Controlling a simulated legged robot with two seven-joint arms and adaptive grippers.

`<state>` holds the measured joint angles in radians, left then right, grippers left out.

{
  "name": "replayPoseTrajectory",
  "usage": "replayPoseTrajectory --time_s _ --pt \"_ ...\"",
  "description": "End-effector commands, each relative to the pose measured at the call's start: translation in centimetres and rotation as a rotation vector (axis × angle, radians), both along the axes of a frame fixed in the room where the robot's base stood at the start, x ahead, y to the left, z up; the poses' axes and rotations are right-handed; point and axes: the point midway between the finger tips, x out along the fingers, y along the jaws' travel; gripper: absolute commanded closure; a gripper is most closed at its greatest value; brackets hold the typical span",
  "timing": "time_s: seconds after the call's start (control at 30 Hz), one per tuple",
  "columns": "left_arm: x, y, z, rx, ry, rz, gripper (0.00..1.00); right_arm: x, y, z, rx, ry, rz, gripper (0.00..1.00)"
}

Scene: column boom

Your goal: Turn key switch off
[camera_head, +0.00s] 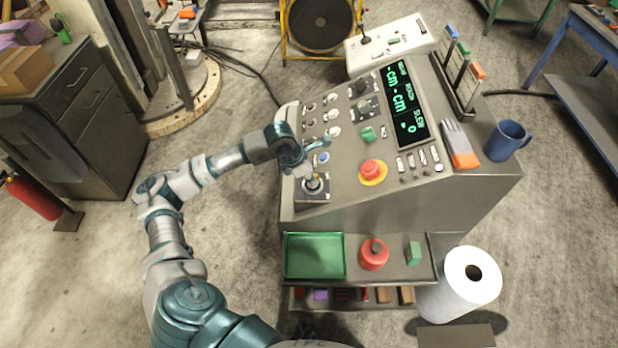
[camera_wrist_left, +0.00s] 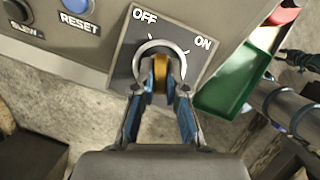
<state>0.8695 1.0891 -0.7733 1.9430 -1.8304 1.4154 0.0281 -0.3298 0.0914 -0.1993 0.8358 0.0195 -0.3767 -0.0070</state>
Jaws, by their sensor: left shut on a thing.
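The key switch (camera_head: 313,187) sits on a square grey plate at the near left corner of the sloping console (camera_head: 345,170). In the left wrist view its plate (camera_wrist_left: 125,60) reads OFF at upper left and ON at right. The brass key (camera_wrist_left: 160,72) stands in a round silver collar. My left gripper (camera_wrist_left: 160,88) is shut on the key, with one blue-grey finger on each side. In the head view my left gripper (camera_head: 312,174) is over the switch. The fingers partly hide the key, and I cannot tell exactly which mark it points to.
A blue RESET button (camera_wrist_left: 76,5) is beside the switch plate. A red emergency button (camera_head: 372,170) is to the right on the panel. A green tray (camera_head: 314,256) sits on the shelf below. A blue mug (camera_head: 507,140) stands at the console's right.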

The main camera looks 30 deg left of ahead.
Motion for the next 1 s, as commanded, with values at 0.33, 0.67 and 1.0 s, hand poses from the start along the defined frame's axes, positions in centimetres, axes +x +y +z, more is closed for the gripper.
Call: replayPoseTrajectory --time_s 0.33,0.67,1.0 --pt "0.2 -0.2 0.2 -0.008 -0.012 0.241 1.00 2.8 0.6 0.7 0.001 -0.012 -0.004 0.60" --pt "0.2 0.0 0.4 -0.008 -0.012 0.347 1.00 3.9 0.8 1.3 0.001 -0.017 -0.006 0.60" --pt "0.3 0.1 0.4 -0.008 -0.014 0.363 1.00 4.1 1.0 1.4 -0.002 -0.019 -0.005 0.60"
